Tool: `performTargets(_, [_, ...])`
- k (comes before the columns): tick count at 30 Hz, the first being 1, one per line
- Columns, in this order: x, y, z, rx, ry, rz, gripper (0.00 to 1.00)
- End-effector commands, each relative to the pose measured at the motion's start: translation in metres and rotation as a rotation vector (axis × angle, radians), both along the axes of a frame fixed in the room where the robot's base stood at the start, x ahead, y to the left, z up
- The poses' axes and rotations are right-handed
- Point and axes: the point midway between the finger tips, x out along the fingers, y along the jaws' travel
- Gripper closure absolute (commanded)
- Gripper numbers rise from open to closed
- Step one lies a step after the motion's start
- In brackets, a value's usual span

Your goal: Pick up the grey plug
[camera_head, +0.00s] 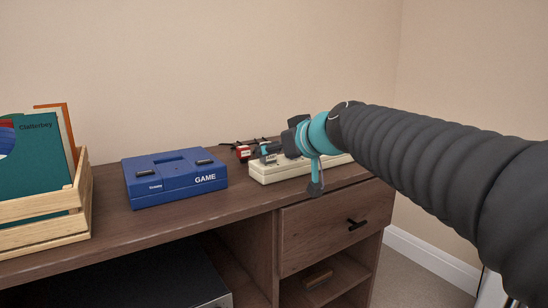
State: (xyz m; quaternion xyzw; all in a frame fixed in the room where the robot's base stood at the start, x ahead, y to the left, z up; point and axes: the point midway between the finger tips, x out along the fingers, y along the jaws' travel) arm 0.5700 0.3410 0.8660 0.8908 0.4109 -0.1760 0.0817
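A cream power strip (272,174) lies on the right part of the wooden desk, partly covered by my arm. A red plug-like piece (243,153) with dark parts is just left of the gripper. I cannot make out a grey plug for certain; it may be hidden by my gripper and wrist.
A blue GAME console (175,180) lies left of the strip on the desk (130,232). A wooden crate (45,236) with records stands at the far left. A wall is close behind. A drawer with a black handle (357,224) is below the strip.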

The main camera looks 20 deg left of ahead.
Motion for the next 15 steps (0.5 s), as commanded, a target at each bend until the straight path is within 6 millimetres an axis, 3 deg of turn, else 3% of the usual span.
performTargets(7, [0.023,0.022,-0.015,-0.001,0.003,0.001,0.35])
performTargets(15, [0.031,0.031,-0.020,-0.001,0.002,0.000,0.35])
